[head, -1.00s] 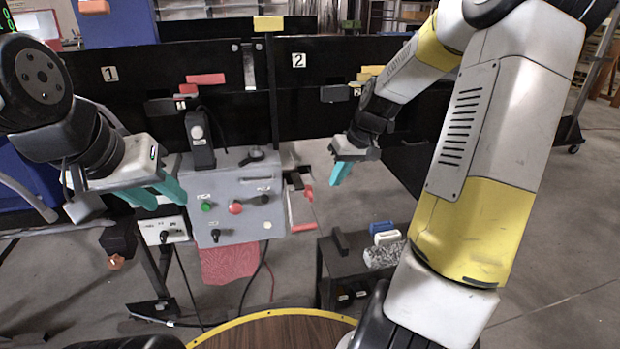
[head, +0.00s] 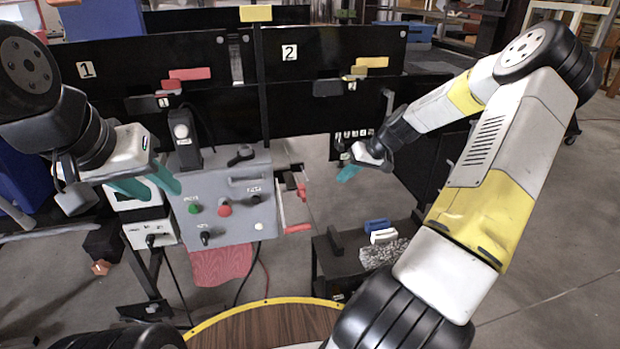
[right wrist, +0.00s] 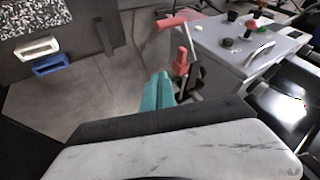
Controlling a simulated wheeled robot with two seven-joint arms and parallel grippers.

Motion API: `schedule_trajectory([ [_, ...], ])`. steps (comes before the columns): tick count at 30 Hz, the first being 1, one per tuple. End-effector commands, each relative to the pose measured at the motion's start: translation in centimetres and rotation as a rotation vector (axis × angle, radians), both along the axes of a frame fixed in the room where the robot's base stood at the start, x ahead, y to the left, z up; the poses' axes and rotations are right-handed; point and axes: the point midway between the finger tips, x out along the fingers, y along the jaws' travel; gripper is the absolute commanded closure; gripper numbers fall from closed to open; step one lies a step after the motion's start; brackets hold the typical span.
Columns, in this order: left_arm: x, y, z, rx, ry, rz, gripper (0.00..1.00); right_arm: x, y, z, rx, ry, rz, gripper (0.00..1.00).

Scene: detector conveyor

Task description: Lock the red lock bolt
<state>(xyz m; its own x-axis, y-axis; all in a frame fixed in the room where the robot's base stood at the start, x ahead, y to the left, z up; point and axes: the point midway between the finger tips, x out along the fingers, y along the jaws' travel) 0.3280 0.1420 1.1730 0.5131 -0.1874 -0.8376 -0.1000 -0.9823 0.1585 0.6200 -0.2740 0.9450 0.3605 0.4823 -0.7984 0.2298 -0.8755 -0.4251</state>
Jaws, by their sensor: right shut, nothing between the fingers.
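A red-handled metal part sits on the right side of the grey control box (head: 225,205). Its lower red grip (head: 297,228) and upper red piece (head: 301,190) show in the head view. The right wrist view shows a red bar (right wrist: 172,21) and a red piece (right wrist: 181,62) there. I cannot tell which red part is the lock bolt. My right gripper (head: 347,173) is shut and empty, to the right of this part and apart from it in the head view. Its teal fingers (right wrist: 160,90) also show in the wrist view. My left gripper (head: 160,188) is open and empty, left of the box.
Black panels marked 1 (head: 86,69) and 2 (head: 289,52) stand behind, with a red bar (head: 190,74) and a yellow bar (head: 371,62). A dark cart (head: 335,262) stands at the lower right, carrying blue, white and speckled items. Open floor lies right of the box.

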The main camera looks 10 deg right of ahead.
Motion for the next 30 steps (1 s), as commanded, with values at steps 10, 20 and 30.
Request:
schedule_trajectory([
  [10, 0.0, 0.0, 0.0, 0.0, 0.0, 0.0, 0.64, 2.0, 3.0, -4.7, 0.004, 0.003, 0.003, 1.0],
  [20, 0.0, 0.0, 0.0, 0.0, 0.0, 0.0, 0.64, 3.4, 7.0, -7.8, -0.001, 0.001, 0.005, 1.0],
  [30, 0.0, 0.0, 0.0, 0.0, 0.0, 0.0, 0.64, 3.3, 8.8, -7.8, -0.001, 0.0, 0.001, 1.0],
])
